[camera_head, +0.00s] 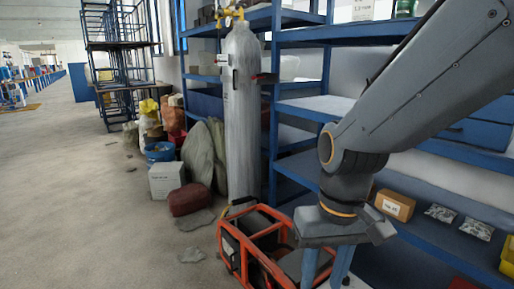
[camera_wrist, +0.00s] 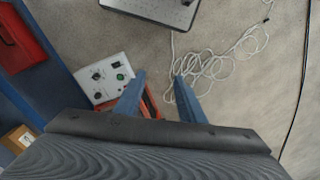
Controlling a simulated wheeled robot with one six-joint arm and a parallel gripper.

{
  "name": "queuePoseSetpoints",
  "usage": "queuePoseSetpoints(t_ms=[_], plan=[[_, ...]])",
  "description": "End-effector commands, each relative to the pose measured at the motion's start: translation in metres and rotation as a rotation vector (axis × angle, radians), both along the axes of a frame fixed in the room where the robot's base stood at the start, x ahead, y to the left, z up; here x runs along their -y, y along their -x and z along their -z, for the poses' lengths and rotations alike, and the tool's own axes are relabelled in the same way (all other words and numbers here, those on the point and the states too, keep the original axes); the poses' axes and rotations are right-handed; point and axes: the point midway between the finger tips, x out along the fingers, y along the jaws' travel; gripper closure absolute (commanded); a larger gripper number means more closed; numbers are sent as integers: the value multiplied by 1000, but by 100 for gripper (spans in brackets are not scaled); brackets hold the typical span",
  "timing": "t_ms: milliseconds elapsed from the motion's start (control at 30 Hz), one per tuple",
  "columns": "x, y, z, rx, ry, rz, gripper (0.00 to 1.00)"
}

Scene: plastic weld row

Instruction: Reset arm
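My gripper (camera_head: 323,279) points down at the lower right of the head view, in front of the blue shelving. Its two blue-grey fingers also show in the wrist view (camera_wrist: 160,77). They stand apart with nothing held between them, so it is open. My grey arm reaches in from the upper right and bends down at the wrist. Below and behind the fingers is an orange-framed machine (camera_head: 236,255), partly hidden by my gripper. A bit of orange also shows behind the left finger in the wrist view.
A grey gas cylinder (camera_head: 243,120) stands by the blue shelves (camera_head: 310,107). A cardboard box (camera_head: 394,205) lies on the lower shelf. The wrist view shows a white control box (camera_wrist: 105,79) and a loose white cable (camera_wrist: 215,72) on the floor. Open floor (camera_head: 70,190) lies left.

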Motion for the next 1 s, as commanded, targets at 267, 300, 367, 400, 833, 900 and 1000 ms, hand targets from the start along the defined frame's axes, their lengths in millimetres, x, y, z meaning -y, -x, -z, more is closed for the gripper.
queuePoseSetpoints(t_ms=[267,300,367,400,833,900,1000], plan=[[8,13,-14,9,12,-17,64],[11,12,-16,9,13,-11,64],[14,12,-19,7,16,-2,64],[16,12,-21,7,17,4,64],[55,14,-62,2,44,105,64],[62,14,-67,2,47,121,64],[69,15,-71,1,51,138,64]])
